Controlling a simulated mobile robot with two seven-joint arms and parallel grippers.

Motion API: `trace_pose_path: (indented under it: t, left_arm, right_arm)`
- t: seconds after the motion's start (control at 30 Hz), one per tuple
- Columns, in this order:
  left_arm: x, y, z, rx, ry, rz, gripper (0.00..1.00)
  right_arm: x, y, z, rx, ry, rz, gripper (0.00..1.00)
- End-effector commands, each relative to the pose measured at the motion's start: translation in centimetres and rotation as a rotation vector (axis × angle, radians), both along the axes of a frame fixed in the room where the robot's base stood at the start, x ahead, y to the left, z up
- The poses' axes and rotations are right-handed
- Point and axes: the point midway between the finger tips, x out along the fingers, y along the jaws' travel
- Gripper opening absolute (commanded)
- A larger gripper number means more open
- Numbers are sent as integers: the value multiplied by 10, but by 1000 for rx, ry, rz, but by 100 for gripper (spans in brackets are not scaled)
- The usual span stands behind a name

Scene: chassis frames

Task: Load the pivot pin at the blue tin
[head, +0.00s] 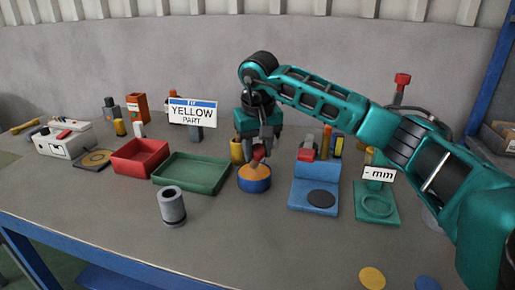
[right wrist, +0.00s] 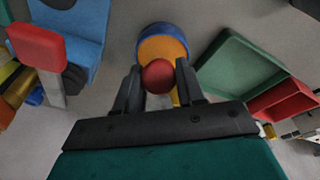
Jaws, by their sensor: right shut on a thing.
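The blue tin (head: 254,186) stands on the table near the middle, with an orange top or inside. It also shows in the right wrist view (right wrist: 184,45), just beyond my fingertips. My right gripper (head: 261,150) points down over the tin and is shut on a red, round-ended piece (head: 258,153), which looks like the pivot pin. In the right wrist view the red piece (right wrist: 158,76) sits between both fingers and overlaps the tin's orange area. I cannot tell whether it touches the tin. My left gripper is not in view.
A green tray (head: 190,181) and a red tray (head: 140,157) lie left of the tin. A blue stand (head: 315,188) and a green fixture (head: 376,205) are to the right. A grey cylinder (head: 172,206) stands in front. A yellow cylinder (head: 236,150) stands close behind the tin.

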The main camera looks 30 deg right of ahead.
Motion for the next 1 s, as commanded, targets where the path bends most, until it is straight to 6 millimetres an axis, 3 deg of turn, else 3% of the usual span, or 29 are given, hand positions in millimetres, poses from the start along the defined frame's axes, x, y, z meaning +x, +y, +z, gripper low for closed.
trace_pose_path:
  t: [1.0]
  left_arm:
    - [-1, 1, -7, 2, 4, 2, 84]
  right_arm:
    - [0, 0, -11, 0, -1, -1, 7]
